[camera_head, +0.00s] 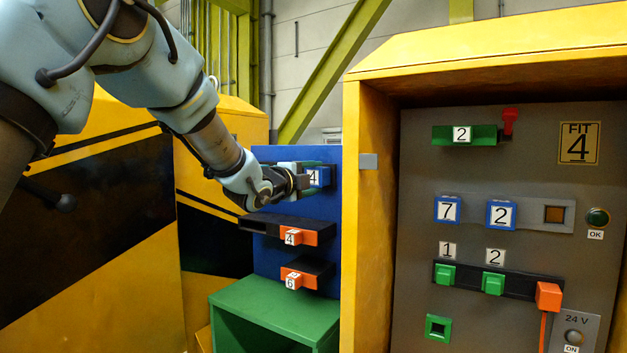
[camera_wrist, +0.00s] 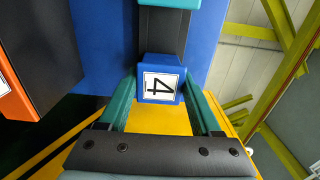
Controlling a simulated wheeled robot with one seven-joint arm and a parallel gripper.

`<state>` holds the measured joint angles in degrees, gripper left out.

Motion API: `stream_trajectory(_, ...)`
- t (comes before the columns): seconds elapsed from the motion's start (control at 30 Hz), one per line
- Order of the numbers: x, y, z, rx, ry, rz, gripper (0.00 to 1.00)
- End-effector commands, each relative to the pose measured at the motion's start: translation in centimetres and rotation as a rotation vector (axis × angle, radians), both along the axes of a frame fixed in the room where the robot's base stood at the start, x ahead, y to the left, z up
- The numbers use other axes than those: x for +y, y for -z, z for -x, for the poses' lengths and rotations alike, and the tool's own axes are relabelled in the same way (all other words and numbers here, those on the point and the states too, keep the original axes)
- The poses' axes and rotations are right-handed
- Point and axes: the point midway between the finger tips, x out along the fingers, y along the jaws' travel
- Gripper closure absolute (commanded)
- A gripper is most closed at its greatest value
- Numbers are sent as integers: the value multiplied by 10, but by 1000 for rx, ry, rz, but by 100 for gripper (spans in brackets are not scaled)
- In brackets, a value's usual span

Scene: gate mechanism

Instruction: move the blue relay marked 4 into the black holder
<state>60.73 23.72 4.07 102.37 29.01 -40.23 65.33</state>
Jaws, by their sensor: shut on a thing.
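The blue relay marked 4 (camera_head: 318,177) is at the upper part of the blue board. My gripper (camera_head: 305,178) is shut on it from the left. In the wrist view the relay (camera_wrist: 160,82) sits between the two teal fingers (camera_wrist: 160,95), its number turned sideways, at the end of a dark rail (camera_wrist: 163,35). I cannot tell whether it is still seated there. On the board below, a black holder (camera_head: 265,223) carries an orange relay marked 4 (camera_head: 296,236). A lower black holder (camera_head: 315,265) carries an orange relay marked 6 (camera_head: 297,279).
The yellow cabinet (camera_head: 366,230) stands right of the board. Its grey panel has blue relays 7 (camera_head: 448,210) and 2 (camera_head: 501,215), a FIT 4 sign (camera_head: 579,144) and a black strip (camera_head: 515,285) with green and orange blocks. A green box (camera_head: 275,305) stands below the board.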

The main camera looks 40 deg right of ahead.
Motion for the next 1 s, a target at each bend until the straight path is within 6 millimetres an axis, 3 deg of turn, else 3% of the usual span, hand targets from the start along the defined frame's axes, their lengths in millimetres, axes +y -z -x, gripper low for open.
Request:
stream_trajectory(0.13,-1,-2,0,-2,0,5,93)
stream_trajectory(0.17,-1,-3,0,-2,0,5,36)
stream_trajectory(0.43,-1,-2,0,-2,1,4,38)
stream_trajectory(0.77,-1,-1,0,-1,0,2,0)
stream_trajectory(1.0,0,-1,0,0,0,1,0)
